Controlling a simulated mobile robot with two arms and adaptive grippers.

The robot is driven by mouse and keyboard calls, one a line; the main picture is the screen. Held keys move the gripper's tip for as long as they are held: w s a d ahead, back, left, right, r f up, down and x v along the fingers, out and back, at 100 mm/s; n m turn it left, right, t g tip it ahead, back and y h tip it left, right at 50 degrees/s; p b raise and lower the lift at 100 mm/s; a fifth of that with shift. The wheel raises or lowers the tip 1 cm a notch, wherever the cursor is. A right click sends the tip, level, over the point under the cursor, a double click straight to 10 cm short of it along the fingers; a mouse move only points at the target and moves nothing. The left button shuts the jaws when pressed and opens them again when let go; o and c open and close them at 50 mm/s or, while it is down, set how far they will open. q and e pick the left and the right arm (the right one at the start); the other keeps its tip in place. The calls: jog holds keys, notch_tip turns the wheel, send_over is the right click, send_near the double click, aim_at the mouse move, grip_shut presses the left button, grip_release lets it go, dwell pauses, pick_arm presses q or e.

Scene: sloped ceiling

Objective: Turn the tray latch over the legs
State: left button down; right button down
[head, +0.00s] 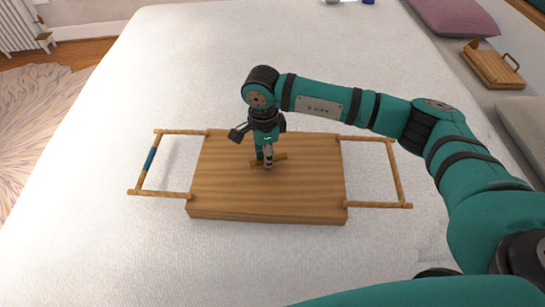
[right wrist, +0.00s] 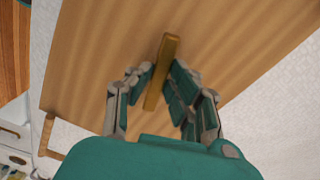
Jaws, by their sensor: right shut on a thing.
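A wooden tray (head: 215,195) lies flat on the bed with its plain wooden face up. Its leg frames, left (head: 160,193) and right (head: 397,172), stick out flat from its two short ends. A small brass-coloured latch bar (head: 282,156) sits near the tray's middle and points roughly along its long side, slightly turned. My right gripper (head: 268,165) comes down from above and is shut on the latch. In the right wrist view the latch (right wrist: 168,50) stands between the two fingers. My left gripper is not in view.
The white bed (head: 110,240) is clear around the tray. The left leg frame has a blue band (head: 150,158). A small wooden piece with a handle (head: 493,68) and a purple pillow (head: 455,17) are at the far right. A radiator (head: 20,27) stands at the far left.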

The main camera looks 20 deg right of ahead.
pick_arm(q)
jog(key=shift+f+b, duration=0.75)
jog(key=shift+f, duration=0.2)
pick_arm(e)
jog(key=shift+w+m, duration=0.1)
jog(key=shift+m, duration=1.8)
jog(key=shift+d, duration=0.1)
jog(key=c, duration=1.2)
grip_release()
jog(key=shift+c, duration=0.2)
jog(key=shift+r, duration=0.2)
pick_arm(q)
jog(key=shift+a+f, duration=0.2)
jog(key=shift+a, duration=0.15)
pick_arm(e)
notch_tip(320, 180, up, 12)
